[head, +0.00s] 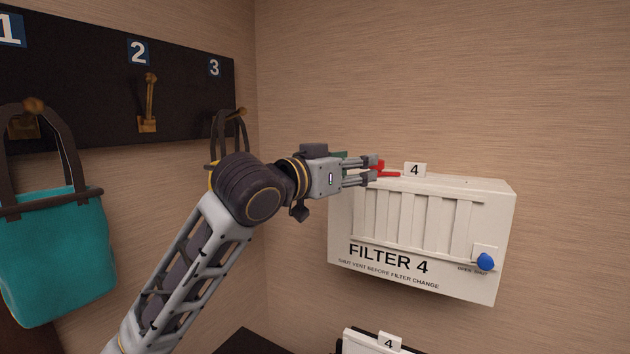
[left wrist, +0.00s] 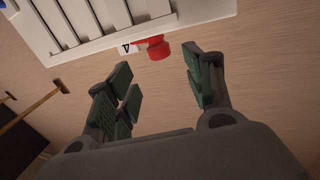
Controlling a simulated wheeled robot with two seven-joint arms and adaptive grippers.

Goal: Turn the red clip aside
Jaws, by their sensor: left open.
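The red clip (head: 390,174) sits at the top left edge of the white FILTER 4 box (head: 345,215) on the wall, beside a small number 4 tag (head: 414,170). In the left wrist view the clip (left wrist: 158,48) shows a round red end and an arm against the box (left wrist: 205,10). My left gripper (head: 376,171) is at the box's upper left corner, its fingers reaching towards the clip and partly hiding it in the head view. In the left wrist view the gripper (left wrist: 157,68) is open and empty, with the clip just beyond the gap between its fingertips. My right gripper is out of view.
A blue knob (head: 485,262) is at the box's lower right, by OPEN and SHUT marks. A dark hook board (head: 100,85) is on the left wall, with a teal bag (head: 58,250) hanging from it. Another white object (head: 360,344) with a 4 tag is below.

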